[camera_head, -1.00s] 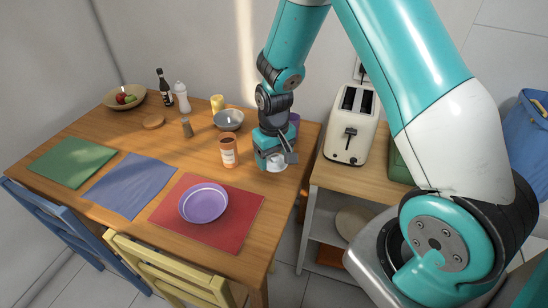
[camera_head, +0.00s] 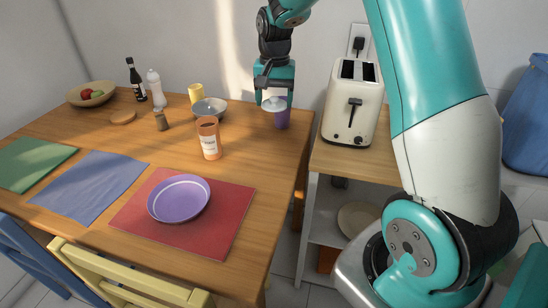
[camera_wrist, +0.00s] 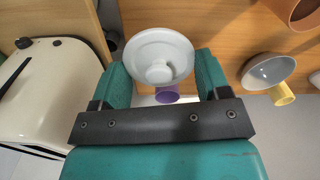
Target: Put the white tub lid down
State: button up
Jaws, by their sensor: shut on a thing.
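My gripper (camera_head: 273,98) is shut on the white tub lid (camera_head: 274,104), a round disc with a small knob. It holds the lid above the far right part of the wooden table, in front of a purple cup (camera_head: 283,119) that is partly hidden. In the wrist view the lid (camera_wrist: 160,45) shows with its knob toward the camera, at the fingertips (camera_wrist: 160,72). The purple cup (camera_wrist: 166,94) shows beyond it.
An orange tub with a white label (camera_head: 209,140) stands on the table (camera_head: 262,160), left of the gripper. A grey bowl (camera_head: 209,108) and a yellow cup (camera_head: 196,93) are behind it. A toaster (camera_head: 351,100) stands right on a side unit.

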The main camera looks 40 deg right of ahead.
aim_at(274, 157)
notch_tip(274, 157, down, 16)
jog(key=shift+f, duration=0.25)
jog(key=shift+f+b, duration=0.2)
jog(key=shift+b, duration=0.1)
jog(key=o, duration=0.9)
jog(key=shift+r, duration=0.15)
